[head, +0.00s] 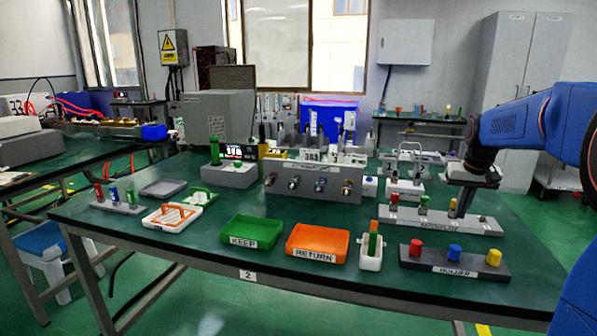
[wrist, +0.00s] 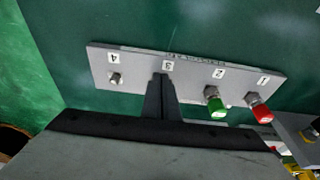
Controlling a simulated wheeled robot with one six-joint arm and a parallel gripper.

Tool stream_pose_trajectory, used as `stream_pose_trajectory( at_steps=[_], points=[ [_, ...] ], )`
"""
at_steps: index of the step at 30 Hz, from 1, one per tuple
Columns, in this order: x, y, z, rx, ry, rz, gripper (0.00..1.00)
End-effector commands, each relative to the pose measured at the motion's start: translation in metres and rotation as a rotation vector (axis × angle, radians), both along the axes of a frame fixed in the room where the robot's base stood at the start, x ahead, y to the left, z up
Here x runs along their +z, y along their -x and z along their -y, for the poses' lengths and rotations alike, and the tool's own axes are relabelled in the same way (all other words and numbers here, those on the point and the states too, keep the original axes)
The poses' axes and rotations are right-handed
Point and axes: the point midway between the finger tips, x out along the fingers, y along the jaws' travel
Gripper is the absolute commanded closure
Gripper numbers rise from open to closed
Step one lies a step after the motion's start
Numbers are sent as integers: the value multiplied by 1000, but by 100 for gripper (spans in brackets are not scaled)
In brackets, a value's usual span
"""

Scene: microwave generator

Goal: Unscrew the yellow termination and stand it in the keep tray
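My gripper (head: 461,212) points down over the right part of a grey rack (head: 437,225) with numbered posts. In the wrist view my gripper (wrist: 163,78) reaches position 3, its dark fingers close together. The fingers hide that post, and I cannot tell whether anything is between them. A small yellowish patch shows beside the fingers in the head view, too small to identify. A yellow cap (head: 493,257) stands on the dark holder (head: 455,265) at front right. The green keep tray (head: 252,232) lies at the front middle and looks empty.
The rack carries a red cap (wrist: 260,108) at 1 and a green cap (wrist: 215,104) at 2; post 4 (wrist: 115,78) is bare. The orange return tray (head: 318,243) and a white stand (head: 371,250) lie between rack and keep tray. The generator panel (head: 313,183) stands behind.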

Motion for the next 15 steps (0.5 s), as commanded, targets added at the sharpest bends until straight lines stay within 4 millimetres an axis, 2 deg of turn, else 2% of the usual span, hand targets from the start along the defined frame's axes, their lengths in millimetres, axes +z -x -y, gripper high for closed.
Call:
stream_pose_trajectory(
  at_steps=[15],
  points=[
    [0, 5, 1, 0, 1, 2, 100]
  ],
)
